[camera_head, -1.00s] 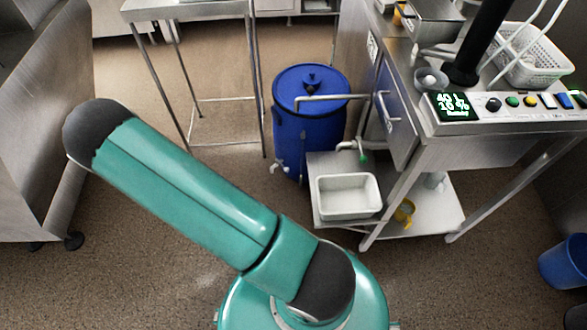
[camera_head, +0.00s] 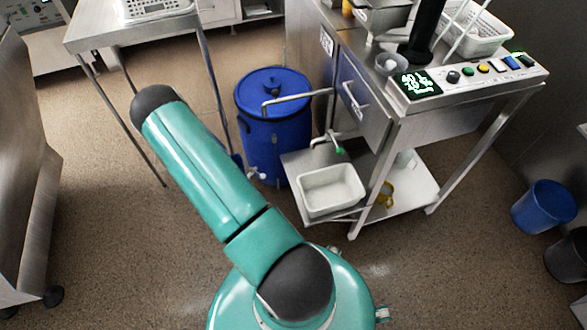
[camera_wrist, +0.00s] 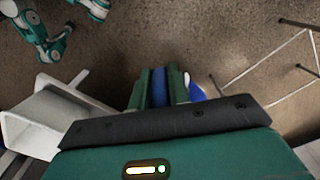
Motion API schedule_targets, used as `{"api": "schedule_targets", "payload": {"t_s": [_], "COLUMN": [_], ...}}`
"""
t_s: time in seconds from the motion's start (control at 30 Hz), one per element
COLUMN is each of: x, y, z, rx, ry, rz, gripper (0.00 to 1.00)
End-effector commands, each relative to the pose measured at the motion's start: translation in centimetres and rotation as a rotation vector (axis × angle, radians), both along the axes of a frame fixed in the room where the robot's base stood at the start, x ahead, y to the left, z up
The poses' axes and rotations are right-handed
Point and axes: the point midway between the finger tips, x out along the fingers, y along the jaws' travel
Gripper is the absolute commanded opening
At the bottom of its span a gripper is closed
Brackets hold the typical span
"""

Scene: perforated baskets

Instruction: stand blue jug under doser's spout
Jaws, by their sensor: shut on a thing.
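In the wrist view my gripper (camera_wrist: 165,88) has its green fingers close together with a blue thing (camera_wrist: 195,92) between and beside them. It appears to be the blue jug, but only small parts show. The steel doser bench (camera_head: 440,125) stands right of centre, with a lit display (camera_head: 415,84) and buttons. A bent spout with a green tip (camera_head: 339,150) sticks out from its side, above a white tray (camera_head: 331,190) on a low shelf. I cannot tell whether this is the doser's spout.
A blue barrel (camera_head: 273,115) stands left of the bench. A yellow jug (camera_head: 385,194) is on the lower shelf. A steel table (camera_head: 110,30) is at upper left. A blue bin (camera_head: 543,207) and a dark bin (camera_head: 568,254) stand at right. Floor in front of the bench is clear.

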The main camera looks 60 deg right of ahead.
Motion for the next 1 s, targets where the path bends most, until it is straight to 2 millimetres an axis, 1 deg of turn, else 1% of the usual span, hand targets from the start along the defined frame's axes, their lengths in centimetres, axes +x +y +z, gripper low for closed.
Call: {"api": "schedule_targets", "payload": {"t_s": [0.03,0.1,0.2,0.3,0.47,1.0], "x": [-1.7,-3.6,-5.7,-6.8,-8.3,-16.2], "y": [-2.5,-5.1,-7.6,-9.0,-10.7,-20.3], "z": [-0.9,-1.8,-2.7,-3.1,-3.3,-3.3], "rx": [0.001,0.002,0.002,0.001,-0.001,-0.001], "ry": [0.002,0.001,0.0,-0.001,-0.001,-0.001], "rz": [-0.122,-0.275,-0.437,-0.525,-0.559,-0.553], "gripper": [0.0,0.0,0.0,0.0,0.0,0.0]}}
